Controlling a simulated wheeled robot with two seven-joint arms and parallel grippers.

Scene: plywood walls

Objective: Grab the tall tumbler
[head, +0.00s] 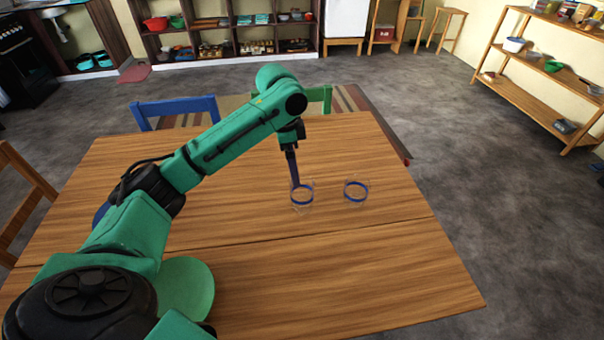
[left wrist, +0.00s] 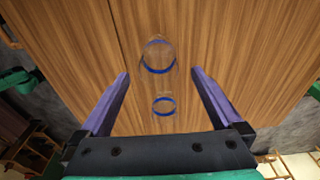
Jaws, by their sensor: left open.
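Two clear glasses with blue bands stand on the wooden table. In the head view, the left glass (head: 302,197) is just below my left gripper's fingertips, and the right glass (head: 356,192) is a short way to its right. I cannot tell surely which is the tall tumbler. My left gripper (head: 295,184) points down, open and empty. In the left wrist view, the open fingers (left wrist: 160,73) frame a larger-looking glass (left wrist: 158,57) near the tips and a smaller-looking one (left wrist: 164,105) lower between them. Neither glass is visibly gripped. My right gripper is out of view.
The wooden table (head: 380,270) is otherwise clear, with free room at its front and right. A blue chair (head: 175,108) and a green chair (head: 318,97) stand at its far edge. Another wooden chair (head: 20,195) is at the left.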

